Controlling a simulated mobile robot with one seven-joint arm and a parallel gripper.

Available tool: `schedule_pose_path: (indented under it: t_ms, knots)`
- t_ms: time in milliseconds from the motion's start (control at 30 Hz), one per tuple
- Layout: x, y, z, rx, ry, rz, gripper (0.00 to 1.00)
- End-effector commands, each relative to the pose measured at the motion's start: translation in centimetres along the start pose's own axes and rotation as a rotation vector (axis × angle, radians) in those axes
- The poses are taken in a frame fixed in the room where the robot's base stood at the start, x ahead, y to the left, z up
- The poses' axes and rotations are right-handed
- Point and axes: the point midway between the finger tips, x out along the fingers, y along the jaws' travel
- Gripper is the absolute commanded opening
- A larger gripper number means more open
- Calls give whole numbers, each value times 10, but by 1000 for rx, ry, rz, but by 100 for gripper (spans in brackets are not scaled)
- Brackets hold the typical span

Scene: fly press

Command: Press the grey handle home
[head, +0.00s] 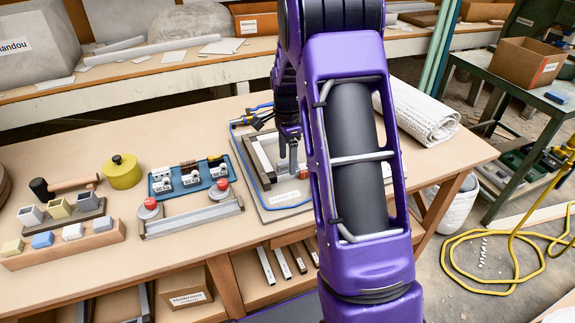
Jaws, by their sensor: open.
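The press appears to be the grey framed fixture on a flat base board (247,172) at the middle of the bench, with blue tubing along its edge. My gripper (288,163) points down over this fixture. Its fingers look apart, with nothing clearly between them. My purple arm covers the right part of the fixture. I cannot make out the grey handle for certain; it may be hidden behind my gripper and arm. Whether my fingers touch the fixture cannot be told.
Left of the board are a bar with two red-topped knobs (190,220), a blue tray (215,181), a yellow pot (122,173) and a wooden block rack (70,248). A rolled white cloth (425,112) lies right of my arm.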

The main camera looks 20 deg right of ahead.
Motion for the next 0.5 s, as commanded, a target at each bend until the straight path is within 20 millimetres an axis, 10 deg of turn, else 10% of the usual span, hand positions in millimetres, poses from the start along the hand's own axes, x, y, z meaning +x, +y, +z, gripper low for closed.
schedule_pose_path:
  t_ms: [500]
  knots:
    - [-33, 0, 0, -1, 1, -1, 75]
